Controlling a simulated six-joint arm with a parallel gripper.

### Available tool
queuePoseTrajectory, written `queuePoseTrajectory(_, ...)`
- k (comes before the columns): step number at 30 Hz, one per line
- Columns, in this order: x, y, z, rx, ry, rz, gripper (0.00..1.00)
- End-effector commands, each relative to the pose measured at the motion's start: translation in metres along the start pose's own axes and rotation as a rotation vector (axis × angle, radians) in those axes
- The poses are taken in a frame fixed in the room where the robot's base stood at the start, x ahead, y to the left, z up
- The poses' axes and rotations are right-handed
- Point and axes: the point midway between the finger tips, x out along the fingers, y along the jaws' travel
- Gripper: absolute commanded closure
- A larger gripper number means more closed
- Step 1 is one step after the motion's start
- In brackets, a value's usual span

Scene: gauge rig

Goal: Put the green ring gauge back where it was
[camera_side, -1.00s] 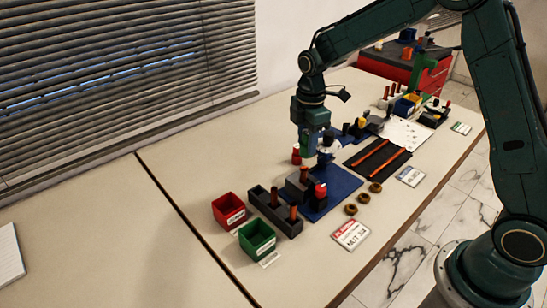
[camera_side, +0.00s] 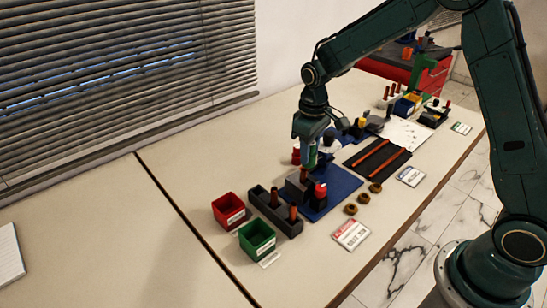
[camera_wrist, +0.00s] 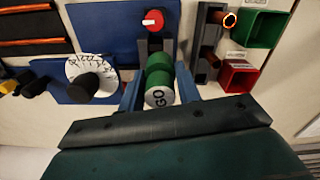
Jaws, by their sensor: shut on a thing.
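My gripper (camera_side: 311,155) is shut on a green cylindrical gauge (camera_wrist: 158,74) with a white end face marked "GO". In the wrist view, the blue fingers of my gripper (camera_wrist: 159,90) press on both sides of it. In the side view the green gauge (camera_side: 312,158) hangs above the dark fixture (camera_side: 296,186) on the blue mat (camera_side: 343,184). Whether it touches the fixture is hard to tell. The fixture carries a red knob (camera_wrist: 153,18), which stands just beyond the gauge in the wrist view.
A dark rack (camera_side: 284,225) with brown-red handled pieces stands left of the mat, beside a red bin (camera_side: 229,209) and a green bin (camera_side: 257,237). A white dial (camera_wrist: 86,68) is close to my gripper. Brown rings (camera_side: 363,198) and a sign card (camera_side: 351,234) lie in front.

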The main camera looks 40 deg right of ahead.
Motion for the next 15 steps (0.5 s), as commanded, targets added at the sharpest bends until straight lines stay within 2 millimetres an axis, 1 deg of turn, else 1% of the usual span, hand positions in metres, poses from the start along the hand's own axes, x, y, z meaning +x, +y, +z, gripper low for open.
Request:
queuePoseTrajectory(3,0.0016,-0.0012,0.0015,0.098,0.0,0.0,0.92)
queuePoseTrajectory(7,0.0028,-0.0018,0.0023,0.174,0.001,0.0,0.92)
queuePoseTrajectory(15,0.0035,-0.0022,0.0028,0.222,0.001,0.0,0.92)
